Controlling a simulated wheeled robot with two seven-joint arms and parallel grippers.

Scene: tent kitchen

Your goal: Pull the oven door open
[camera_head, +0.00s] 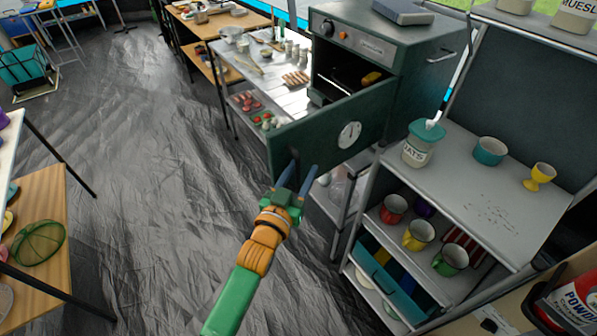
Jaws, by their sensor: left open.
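The oven (420,62) is a dark green box at the upper middle with knobs on its front. Its door (315,133), with a round white dial (349,134), stands swung out from the opening, its outer face toward me. The dark inside shows, with a small yellow-orange item (372,78) in it. My left gripper (298,172), with blue fingers on an orange and green arm, is open just below the door's left part. The fingertips overlap the door's lower edge in the picture; I cannot tell if they touch it. My right gripper is not in view.
A metal shelf (455,185) to the right holds an oats jar (419,146), a teal bowl (489,151), a yellow egg cup (540,176) and mugs below. A table (236,66) with food stands left of the oven. The grey floor (150,170) at left is open.

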